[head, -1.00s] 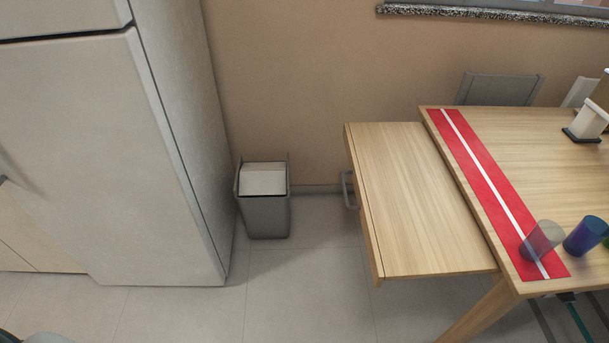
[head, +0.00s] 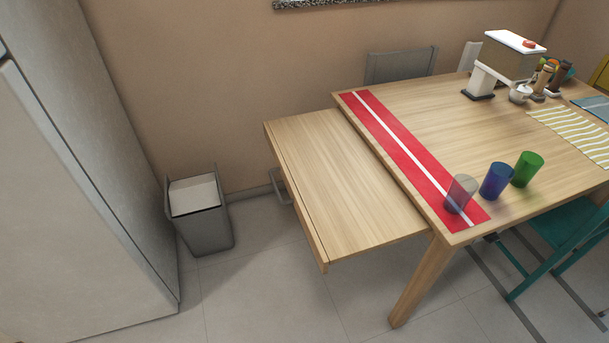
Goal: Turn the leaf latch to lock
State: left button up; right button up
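A wooden table (head: 430,125) stands at the right in the head view. Its light wooden leaf (head: 350,190) extends level from the table's left side, a little lower than the tabletop. A grey metal loop (head: 279,186) shows below the leaf's far left edge; I cannot tell whether it is the latch. No other latch can be made out. Neither of my grippers is in view.
A red runner with a white stripe (head: 400,145) lies along the table's left edge. Clear (head: 460,194), blue (head: 496,181) and green (head: 527,169) cups stand near the front. A grey bin (head: 203,232) and fridge (head: 60,200) are left. A teal chair (head: 560,225) is right. Floor before the leaf is clear.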

aim_at(492, 237)
jog(key=l+z, duration=0.15)
jog(key=z, duration=1.35)
jog(key=j, duration=0.1)
